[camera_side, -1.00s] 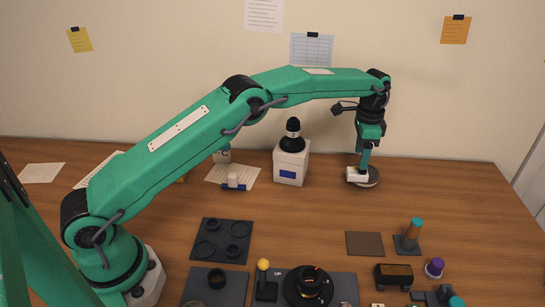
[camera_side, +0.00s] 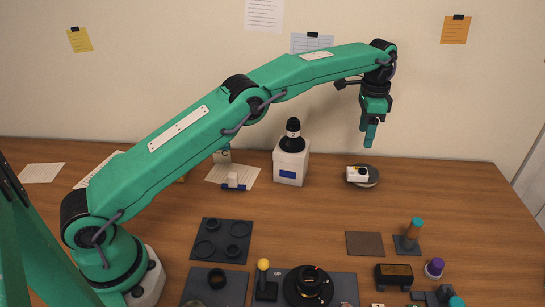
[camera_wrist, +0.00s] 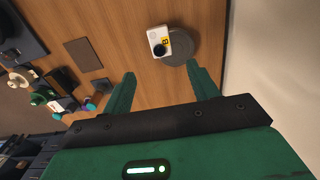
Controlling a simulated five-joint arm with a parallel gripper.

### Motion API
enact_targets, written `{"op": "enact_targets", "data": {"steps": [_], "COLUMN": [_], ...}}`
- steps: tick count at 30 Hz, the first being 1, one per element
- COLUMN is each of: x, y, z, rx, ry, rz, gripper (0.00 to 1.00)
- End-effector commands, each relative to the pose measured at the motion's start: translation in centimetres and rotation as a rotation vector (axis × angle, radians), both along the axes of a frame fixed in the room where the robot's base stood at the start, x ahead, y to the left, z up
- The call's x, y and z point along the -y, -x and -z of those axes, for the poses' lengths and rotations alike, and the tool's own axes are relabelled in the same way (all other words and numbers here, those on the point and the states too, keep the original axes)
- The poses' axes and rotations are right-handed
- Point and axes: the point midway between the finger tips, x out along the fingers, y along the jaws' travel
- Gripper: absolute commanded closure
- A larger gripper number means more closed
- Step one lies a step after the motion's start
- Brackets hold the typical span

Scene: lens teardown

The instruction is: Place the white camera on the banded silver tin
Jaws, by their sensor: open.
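The white camera (camera_side: 357,174) is at the back right of the table, with a dark lens and a yellow mark that show in the wrist view (camera_wrist: 157,40). It overlaps the left part of a round grey thing (camera_side: 372,177), which also shows in the wrist view (camera_wrist: 184,46) and seems to be the silver tin. I cannot make out bands on it. I cannot tell whether the camera rests on its edge or leans beside it. My gripper (camera_side: 368,143) is open and empty, above and apart from the camera. Its two fingers (camera_wrist: 161,70) are spread in the wrist view.
A white box (camera_side: 290,168) with a black-topped object stands left of the camera. A brown mat (camera_side: 365,243), a teal-topped post (camera_side: 414,232) and a purple-topped knob (camera_side: 434,268) lie nearer the front. Table around the camera is clear.

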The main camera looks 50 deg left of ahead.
Motion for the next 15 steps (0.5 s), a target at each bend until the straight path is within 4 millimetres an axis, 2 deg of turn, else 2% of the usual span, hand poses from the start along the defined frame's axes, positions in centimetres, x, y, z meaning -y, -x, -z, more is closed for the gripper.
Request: {"op": "enact_targets", "data": {"steps": [10,15], "x": [-0.1,-0.5], "y": [0.1,0.5], "z": [-0.3,-1.7], "rx": [0.003,0.017], "ry": [0.0,0.003], "rz": [-0.004,-0.025], "gripper": [0.41,0.41]}}
